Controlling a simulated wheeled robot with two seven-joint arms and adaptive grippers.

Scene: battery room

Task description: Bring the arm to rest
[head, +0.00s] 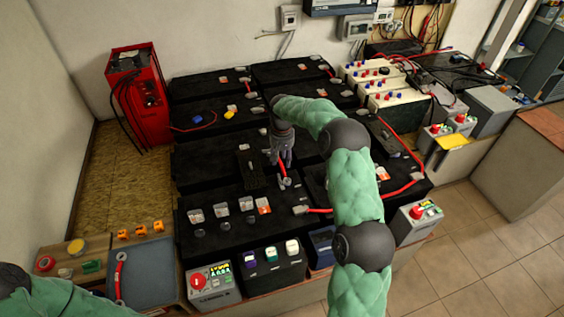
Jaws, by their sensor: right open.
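My right arm, with green padded links, comes in from the bottom and bends over the bank of black batteries. Its gripper (281,158) points down over the middle of the bank. The gripper is open, beside a dark block (250,168) and just above a short red cable end (284,178). I cannot tell whether it touches either one. Of my left arm only a green link shows at the bottom left corner; its gripper is out of view.
A red charger (139,95) stands at the back left. Grey and cream units (383,93) with coloured terminals stand at the back right. A dark tray (145,272) lies at the front left. Red cables (397,143) cross the batteries. Tiled floor (480,240) is clear at the right.

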